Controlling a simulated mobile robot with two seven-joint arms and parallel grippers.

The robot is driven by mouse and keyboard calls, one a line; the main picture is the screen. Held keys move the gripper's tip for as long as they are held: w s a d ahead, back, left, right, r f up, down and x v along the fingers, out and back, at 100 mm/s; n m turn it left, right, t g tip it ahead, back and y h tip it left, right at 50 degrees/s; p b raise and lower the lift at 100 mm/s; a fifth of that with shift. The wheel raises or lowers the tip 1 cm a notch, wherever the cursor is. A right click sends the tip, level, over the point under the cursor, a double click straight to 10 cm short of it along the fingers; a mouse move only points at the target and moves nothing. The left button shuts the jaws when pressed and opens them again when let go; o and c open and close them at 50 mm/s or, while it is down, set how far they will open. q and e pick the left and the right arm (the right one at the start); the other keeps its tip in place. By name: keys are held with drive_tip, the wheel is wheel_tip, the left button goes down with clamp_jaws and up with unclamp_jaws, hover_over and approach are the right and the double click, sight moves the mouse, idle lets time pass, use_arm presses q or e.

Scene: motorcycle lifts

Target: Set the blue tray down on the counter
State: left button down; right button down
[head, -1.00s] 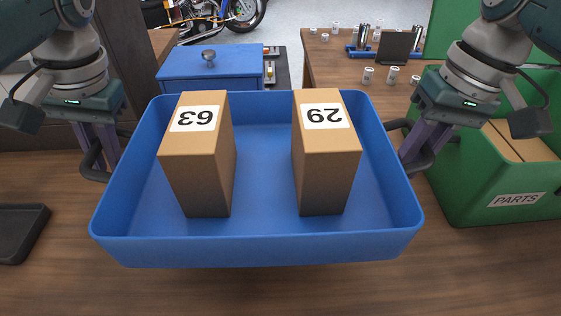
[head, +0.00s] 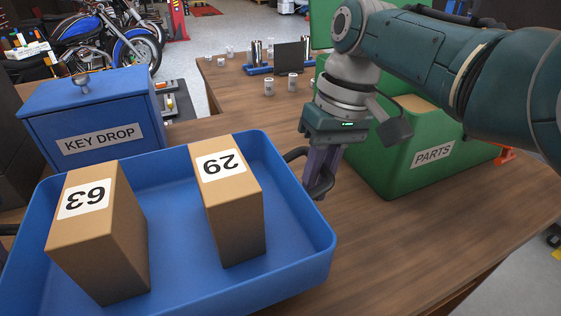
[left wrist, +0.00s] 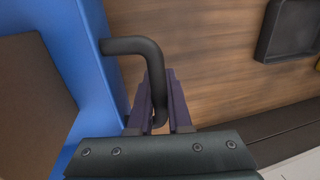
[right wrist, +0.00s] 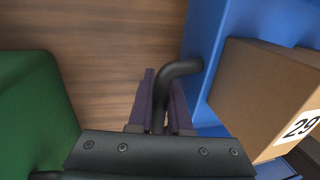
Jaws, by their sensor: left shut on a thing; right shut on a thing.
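The blue tray (head: 292,225) fills the lower left of the head view, its left end cut off. It carries two upright brown boxes, one marked 63 (head: 112,252) and one marked 29 (head: 236,222). My right gripper (head: 320,180) is shut on the tray's right black handle, also seen in the right wrist view (right wrist: 182,70). My left gripper (left wrist: 158,108) is shut on the other black handle (left wrist: 130,46) in the left wrist view.
A blue KEY DROP box (head: 95,115) stands just behind the tray. A green PARTS bin (head: 400,160) stands right of my right gripper. A black shallow dish (left wrist: 290,30) lies near the left handle. Counter room is clear at the front right.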

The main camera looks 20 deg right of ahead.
use_arm(q)
drive_tip(key=shift+f, duration=0.1)
use_arm(e)
drive_tip(key=shift+f, duration=0.1)
